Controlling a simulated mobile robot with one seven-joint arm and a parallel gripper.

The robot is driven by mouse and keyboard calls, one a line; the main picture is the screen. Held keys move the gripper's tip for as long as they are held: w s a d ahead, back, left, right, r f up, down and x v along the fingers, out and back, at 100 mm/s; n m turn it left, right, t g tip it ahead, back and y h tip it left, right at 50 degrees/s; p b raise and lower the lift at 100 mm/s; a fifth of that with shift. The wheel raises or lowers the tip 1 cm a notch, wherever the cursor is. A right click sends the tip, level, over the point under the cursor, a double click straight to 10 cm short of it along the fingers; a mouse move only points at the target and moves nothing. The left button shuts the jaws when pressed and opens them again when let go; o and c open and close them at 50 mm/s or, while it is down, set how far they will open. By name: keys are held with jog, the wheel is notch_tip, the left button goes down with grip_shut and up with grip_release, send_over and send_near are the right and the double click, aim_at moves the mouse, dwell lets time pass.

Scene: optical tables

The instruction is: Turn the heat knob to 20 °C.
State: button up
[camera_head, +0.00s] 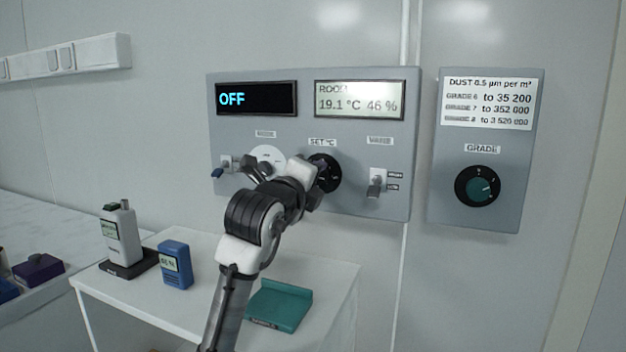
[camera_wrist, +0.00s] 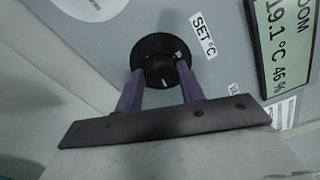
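The heat knob is the black round dial (camera_head: 328,174) under the "SET °C" label on the grey wall panel (camera_head: 300,215). My arm partly covers it in the head view. In the wrist view the knob (camera_wrist: 160,52) shows at the top centre, with white marks on its face. My gripper (camera_wrist: 158,72) has its two purple fingers apart, one on each side of the knob's lower part. I cannot tell whether they press on it. The pointer's setting is not readable. The left display (camera_head: 256,99) reads OFF; the right display (camera_head: 360,100) reads ROOM 19.1 °C 46 %.
A separate panel has a teal GRADE knob (camera_head: 478,187). Below, a white table (camera_head: 215,245) holds handheld devices and a teal block (camera_head: 280,305).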

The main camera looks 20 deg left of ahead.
jog(key=shift+o, duration=1.4)
jog(key=shift+s, duration=0.1)
jog(key=s+b, duration=0.2)
jog(key=s, duration=1.1)
jog(key=shift+s+a, duration=0.25)
jog(key=shift+s, duration=0.1)
